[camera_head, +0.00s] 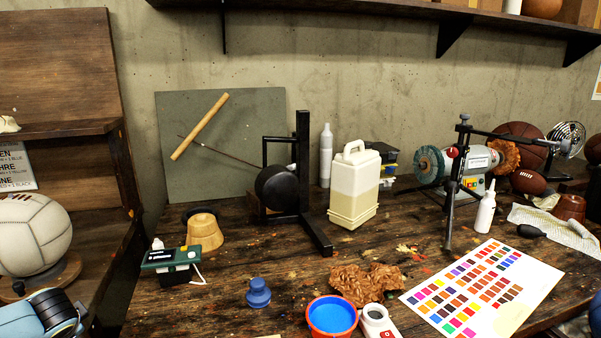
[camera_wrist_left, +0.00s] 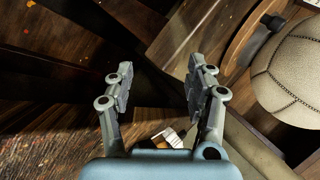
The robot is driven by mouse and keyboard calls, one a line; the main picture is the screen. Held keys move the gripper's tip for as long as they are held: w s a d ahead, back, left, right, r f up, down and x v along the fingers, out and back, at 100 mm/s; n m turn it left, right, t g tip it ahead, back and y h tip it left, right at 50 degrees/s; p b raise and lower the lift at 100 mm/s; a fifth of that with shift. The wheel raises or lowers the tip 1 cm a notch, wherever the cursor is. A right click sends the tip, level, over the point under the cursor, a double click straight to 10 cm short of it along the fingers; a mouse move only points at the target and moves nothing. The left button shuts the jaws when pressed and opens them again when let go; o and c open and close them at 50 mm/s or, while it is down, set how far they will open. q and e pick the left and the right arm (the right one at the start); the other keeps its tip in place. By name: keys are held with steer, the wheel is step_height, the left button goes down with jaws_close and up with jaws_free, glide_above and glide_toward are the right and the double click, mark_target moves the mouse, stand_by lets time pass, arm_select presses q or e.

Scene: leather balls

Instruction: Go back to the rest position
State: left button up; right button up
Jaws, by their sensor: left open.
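My left gripper (camera_wrist_left: 158,88) shows in the left wrist view with its two fingers spread apart and nothing between them. It points down past the edge of the dark wooden workbench, with the floor and wood below. A pale stitched leather ball (camera_wrist_left: 290,75) is to the right of its fingers, apart from them. In the head view the same ball (camera_head: 32,235) sits on a round wooden stand at the left. A blue and black part of my left arm shows at the lower left corner there, but its fingers do not. My right gripper is not in view.
The workbench (camera_head: 220,285) holds a blue-filled bowl (camera_head: 332,318), a blue knob-shaped piece (camera_head: 258,293), a green device (camera_head: 172,262), a colour chart (camera_head: 485,285), a canister (camera_head: 354,185) and a black stand (camera_head: 303,180). A wooden shelf unit (camera_head: 65,90) stands at the left.

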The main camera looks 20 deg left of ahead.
arm_select(q)
steer(key=s+a+f+g, duration=0.15)
steer(key=s+f, duration=0.25)
steer(key=s, duration=0.5)
steer(key=s+a+f+h, duration=0.1)
steer(key=s+a+f, duration=0.3)
steer(key=s, duration=0.5)
steer(key=s+a+f, duration=0.1)
steer(key=s+f, duration=0.4)
steer(key=s, duration=0.4)
steer(key=s+d+f+h, duration=0.15)
steer(key=d+f, duration=0.25)
steer(key=d, duration=0.9)
steer(key=d+f+n+h, duration=0.15)
steer(key=d+f, duration=0.35)
steer(key=d, duration=0.8)
steer(key=s+d+f+h, duration=0.1)
steer(key=d+f+h, duration=0.25)
steer(key=d, duration=1.05)
step_height(320, 180, down, 18)
steer(key=s+b, duration=0.1)
steer(key=b, duration=1.7)
steer(key=shift+s+f+g+y, duration=0.25)
steer(key=shift+g+y, duration=0.1)
steer(key=shift+g, duration=0.1)
